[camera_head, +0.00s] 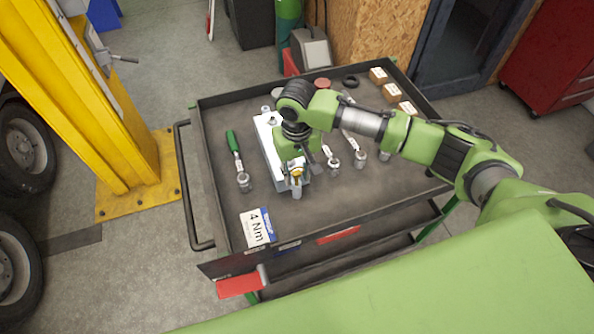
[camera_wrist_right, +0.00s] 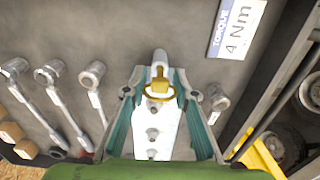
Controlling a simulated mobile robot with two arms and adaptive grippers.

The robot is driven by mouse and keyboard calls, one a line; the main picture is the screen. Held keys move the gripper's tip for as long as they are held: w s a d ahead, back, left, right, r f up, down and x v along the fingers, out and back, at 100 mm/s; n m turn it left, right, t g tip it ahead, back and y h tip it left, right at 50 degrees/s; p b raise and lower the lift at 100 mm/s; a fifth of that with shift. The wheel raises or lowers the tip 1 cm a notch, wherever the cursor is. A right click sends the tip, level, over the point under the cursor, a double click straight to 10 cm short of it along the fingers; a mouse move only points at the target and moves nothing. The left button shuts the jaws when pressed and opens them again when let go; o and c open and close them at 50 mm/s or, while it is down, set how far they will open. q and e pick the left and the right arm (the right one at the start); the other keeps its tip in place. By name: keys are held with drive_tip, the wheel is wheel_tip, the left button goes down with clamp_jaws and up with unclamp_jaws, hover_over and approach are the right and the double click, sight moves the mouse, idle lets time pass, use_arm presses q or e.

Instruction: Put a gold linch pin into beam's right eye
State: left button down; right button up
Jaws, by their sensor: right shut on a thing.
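The pale metal beam (camera_head: 266,139) lies on the tool cart's top, under my right gripper (camera_head: 297,168). In the wrist view the beam (camera_wrist_right: 152,128) runs between my fingers, with several small round studs or holes along it. My right gripper (camera_wrist_right: 160,86) is shut on a gold linch pin (camera_wrist_right: 160,84) with a ring. The pin also shows in the head view (camera_head: 296,174), at the beam's near end. A silver rounded part shows just beyond the pin. I cannot tell whether the pin is inside the eye. My left gripper is out of view.
A green-handled wrench (camera_head: 233,145) lies left of the beam, and several metal tools lie right of it. A "4 Nm" card (camera_head: 257,228) lies at the cart's near left corner. Small boxes (camera_head: 390,92) stand at the back right. The cart (camera_head: 360,200) has a raised rim.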

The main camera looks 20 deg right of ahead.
drive_tip(key=shift+f+b, duration=0.55)
drive_tip(key=shift+f, duration=1.3)
drive_tip(key=o, duration=1.1)
drive_tip(key=shift+c, duration=0.2)
wheel_tip(320, 180, up, 12)
drive_tip(key=shift+r, duration=0.1)
